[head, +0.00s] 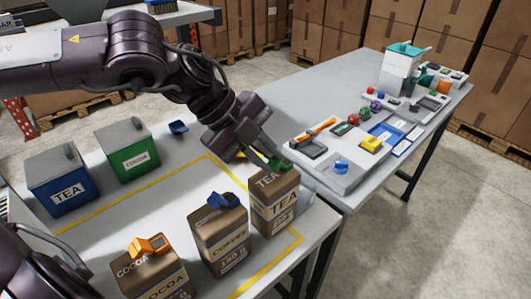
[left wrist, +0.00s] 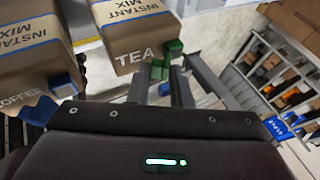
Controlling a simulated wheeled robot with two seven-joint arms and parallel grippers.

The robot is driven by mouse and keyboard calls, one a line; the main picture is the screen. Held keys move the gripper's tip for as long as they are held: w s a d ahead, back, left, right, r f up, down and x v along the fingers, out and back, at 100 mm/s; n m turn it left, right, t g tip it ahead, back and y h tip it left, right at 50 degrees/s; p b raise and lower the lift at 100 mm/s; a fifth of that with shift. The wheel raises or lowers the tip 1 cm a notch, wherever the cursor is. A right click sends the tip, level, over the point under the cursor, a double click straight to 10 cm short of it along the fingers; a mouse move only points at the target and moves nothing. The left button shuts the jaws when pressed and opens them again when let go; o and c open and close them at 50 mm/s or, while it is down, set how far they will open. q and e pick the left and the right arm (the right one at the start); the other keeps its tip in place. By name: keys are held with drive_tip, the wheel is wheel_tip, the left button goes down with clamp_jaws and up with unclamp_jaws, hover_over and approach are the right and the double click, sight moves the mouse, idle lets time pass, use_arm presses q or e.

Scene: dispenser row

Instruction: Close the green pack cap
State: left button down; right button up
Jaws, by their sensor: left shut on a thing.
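The brown TEA pack (head: 275,205) stands at the right end of a row of packs. Its green cap (head: 280,165) is at the top of the pack, partly covered by my left gripper (head: 277,152). The gripper reaches down from the upper left and is shut on the green cap. In the left wrist view the TEA pack (left wrist: 135,32) shows at the top, with the green cap (left wrist: 173,46) at its edge between my fingers (left wrist: 162,85). Whether the cap is fully closed cannot be told. My right gripper is not in view.
The COFFEE pack (head: 220,240) with a blue cap (head: 222,201) stands close to the left. The COCOA pack (head: 155,275) has an orange cap (head: 150,246). Blue (head: 62,183) and green (head: 128,153) canisters stand behind. A tray (head: 340,160) with tools lies right.

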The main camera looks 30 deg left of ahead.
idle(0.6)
use_arm(q)
drive_tip(key=shift+w+r+g+p, duration=0.1)
drive_tip(key=shift+r+g+p, duration=0.1)
drive_tip(key=shift+g+p, duration=0.5)
drive_tip(key=shift+w+d+r+n+g+y+p, duration=0.1)
drive_tip(key=shift+w+r+n+g+y+p, duration=0.3)
drive_tip(key=shift+p, duration=0.6)
drive_tip(key=shift+w+d+g+y+p, duration=0.15)
drive_tip(key=shift+g+y+p, duration=0.1)
drive_tip(key=shift+g+p, duration=0.25)
drive_tip(key=shift+w+d+g+y+p, duration=0.15)
drive_tip(key=shift+g+y+p, duration=0.1)
drive_tip(key=shift+g, duration=0.35)
drive_tip(key=shift+w+n+g+y+p, duration=0.35)
drive_tip(key=shift+g+p, duration=0.1)
drive_tip(key=shift+g, duration=0.45)
drive_tip(key=c, duration=1.5)
unclamp_jaws()
drive_tip(key=shift+o, duration=0.2)
